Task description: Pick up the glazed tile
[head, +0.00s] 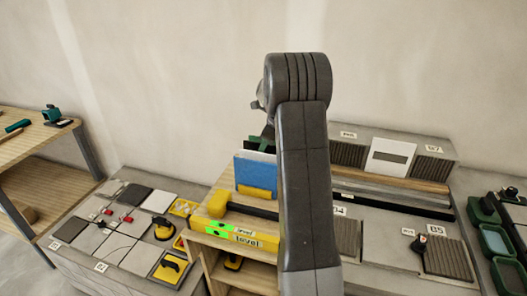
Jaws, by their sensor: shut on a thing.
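The blue tile (254,172), which looks like the glazed tile, stands upright above the wooden stand, left of my arm. Its right edge is hidden behind my arm. A small part of my gripper (266,138) shows at the tile's top edge. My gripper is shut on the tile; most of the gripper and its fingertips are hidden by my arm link. A yellow piece (257,193) shows at the tile's lower edge. I cannot tell whether the tile still touches what is below it.
A yellow level (236,235) and a yellow-headed mallet (219,203) lie on the wooden stand. A low slab with tiles (128,258) and yellow tools lies left. Right are a stepped grey bench (388,222) with dark ribbed patches and green trays (497,242).

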